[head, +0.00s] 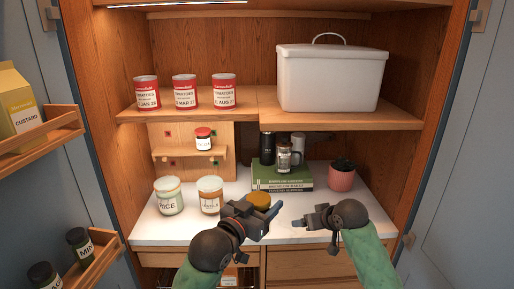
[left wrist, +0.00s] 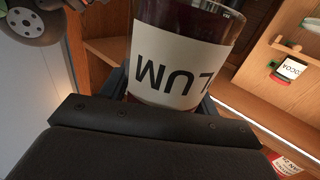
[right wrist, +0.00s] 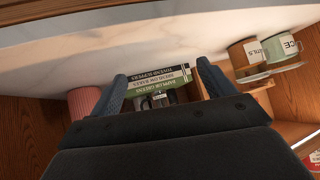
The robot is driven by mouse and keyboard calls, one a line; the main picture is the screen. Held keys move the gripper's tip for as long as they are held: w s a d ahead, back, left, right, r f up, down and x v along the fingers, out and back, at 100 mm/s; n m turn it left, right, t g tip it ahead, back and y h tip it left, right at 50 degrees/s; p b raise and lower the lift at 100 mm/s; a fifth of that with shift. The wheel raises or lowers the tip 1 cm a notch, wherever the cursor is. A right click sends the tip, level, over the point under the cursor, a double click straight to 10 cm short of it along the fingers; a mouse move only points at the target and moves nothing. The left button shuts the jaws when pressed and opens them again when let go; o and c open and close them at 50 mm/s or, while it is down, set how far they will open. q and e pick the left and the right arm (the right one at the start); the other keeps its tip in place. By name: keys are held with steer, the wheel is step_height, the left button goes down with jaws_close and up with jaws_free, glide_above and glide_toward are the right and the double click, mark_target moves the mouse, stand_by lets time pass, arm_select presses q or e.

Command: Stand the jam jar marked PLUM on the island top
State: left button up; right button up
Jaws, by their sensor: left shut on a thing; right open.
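The PLUM jam jar (left wrist: 185,55) fills the upper middle of the left wrist view, dark red with a white label; its lettering appears inverted there. In the head view its mustard-yellow lid (head: 258,201) shows on top, the body mostly hidden behind my left gripper (head: 258,212). That gripper is shut on the jar, in front of the larder's white worktop. My right gripper (head: 304,222) is open and empty to the right of it; its spread fingers also show in the right wrist view (right wrist: 163,90). I cannot make out an island top in any view.
Tomato cans (head: 185,92) and a white bin (head: 330,80) stand above. Open doors with racks (head: 95,262) flank the left.

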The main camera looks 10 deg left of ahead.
steer(key=a+r+n+y, duration=0.25)
steer(key=a+r, duration=0.55)
steer(key=r, duration=0.5)
step_height(320, 180, up, 17)
steer(key=n+g+h, duration=0.8)
steer(key=n, duration=1.5)
glide_above(257, 198)
step_height(257, 198, down, 11)
steer(key=shift+f, duration=0.15)
steer(key=shift+c, duration=0.3)
